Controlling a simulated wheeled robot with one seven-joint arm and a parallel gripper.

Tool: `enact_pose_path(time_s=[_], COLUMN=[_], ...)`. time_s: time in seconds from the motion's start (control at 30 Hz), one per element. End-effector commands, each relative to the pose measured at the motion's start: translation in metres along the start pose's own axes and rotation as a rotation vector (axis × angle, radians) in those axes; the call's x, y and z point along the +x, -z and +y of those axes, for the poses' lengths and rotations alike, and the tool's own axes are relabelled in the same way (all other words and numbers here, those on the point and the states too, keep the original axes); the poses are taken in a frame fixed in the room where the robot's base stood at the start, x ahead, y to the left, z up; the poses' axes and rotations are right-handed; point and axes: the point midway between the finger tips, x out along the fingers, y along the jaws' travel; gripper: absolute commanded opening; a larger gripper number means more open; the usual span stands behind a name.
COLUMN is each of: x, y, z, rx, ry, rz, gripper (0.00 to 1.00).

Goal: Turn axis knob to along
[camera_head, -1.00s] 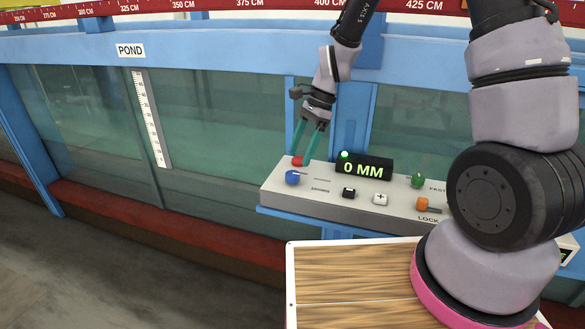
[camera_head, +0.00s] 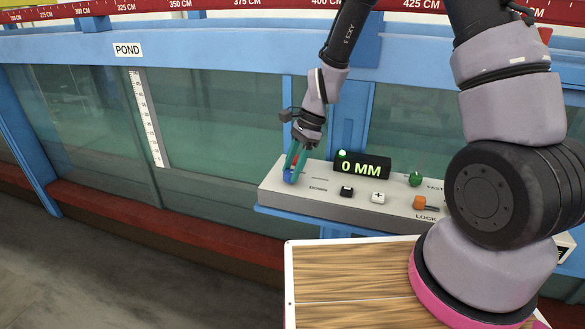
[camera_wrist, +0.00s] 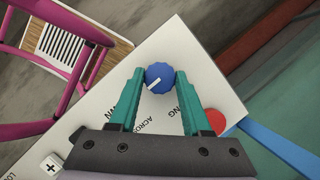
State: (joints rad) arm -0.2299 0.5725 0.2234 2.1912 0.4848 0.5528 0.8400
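The axis knob (camera_wrist: 159,76) is a blue ribbed knob with a white pointer mark at its lower left in the wrist view. In the head view it shows at the panel's left end (camera_head: 288,176), partly covered by the fingers. My gripper (camera_wrist: 159,77) has its two green fingertips on either side of the knob; in the head view it reaches down to the knob (camera_head: 291,173). The fingertips are very near its sides; I cannot tell whether they touch. Lettering near the knob is partly hidden by the fingers; ACROSS is partly readable.
The grey control panel (camera_head: 330,205) carries a red button (camera_wrist: 216,121), black and white buttons, a green knob (camera_head: 416,180), an orange lock lever (camera_head: 420,203) and a display (camera_head: 362,166) reading 0 MM. The glass flume stands behind. A wooden-topped surface (camera_head: 340,285) is in front.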

Motion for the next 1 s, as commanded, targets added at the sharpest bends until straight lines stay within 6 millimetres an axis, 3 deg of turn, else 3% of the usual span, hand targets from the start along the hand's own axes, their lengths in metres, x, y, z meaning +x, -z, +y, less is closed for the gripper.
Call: enact_pose_path(time_s=[0.47,1.0], x=[-0.0003,0.0002], y=[0.0001,-0.0013], z=[-0.0018,-0.0046], rx=[-0.141,-0.602], ry=[-0.058,-0.249], rz=[0.000,0.001], gripper=[0.00,0.00])
